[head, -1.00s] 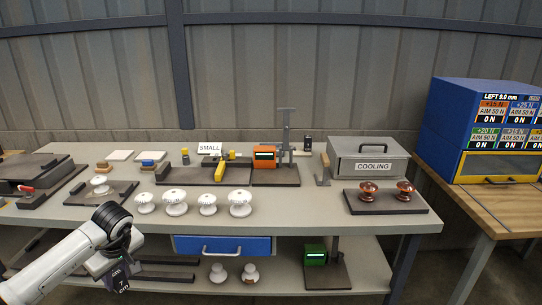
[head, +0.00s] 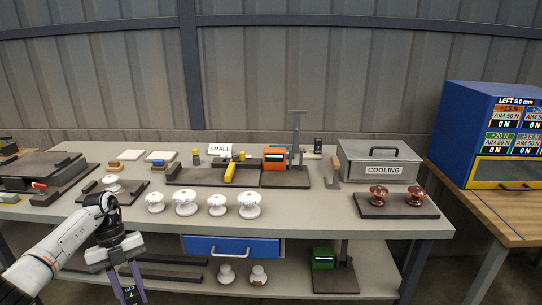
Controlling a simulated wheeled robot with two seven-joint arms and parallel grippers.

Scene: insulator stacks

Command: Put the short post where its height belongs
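Several white ribbed posts stand in a row on the bench: a small one (head: 155,202), a wider one (head: 184,203), a small one (head: 217,205) and a wider one (head: 249,206). Another white post (head: 111,183) stands on a dark plate at the left. Two more, a left one (head: 226,275) and a right one (head: 258,276), stand on the lower shelf. I cannot tell which is the short post. My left gripper (head: 130,283) points down in front of the bench, its purple fingers apart. A small pale mark shows low between them. My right gripper is out of view.
A SMALL sign (head: 220,149) stands behind a yellow-handled fixture (head: 230,173). An orange-boxed gauge (head: 274,158) stands beside it; a green-boxed one (head: 323,258) is below. The COOLING box (head: 380,160) is behind two copper-coloured posts on a dark tray (head: 397,212). A blue drawer (head: 230,246) is under the bench.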

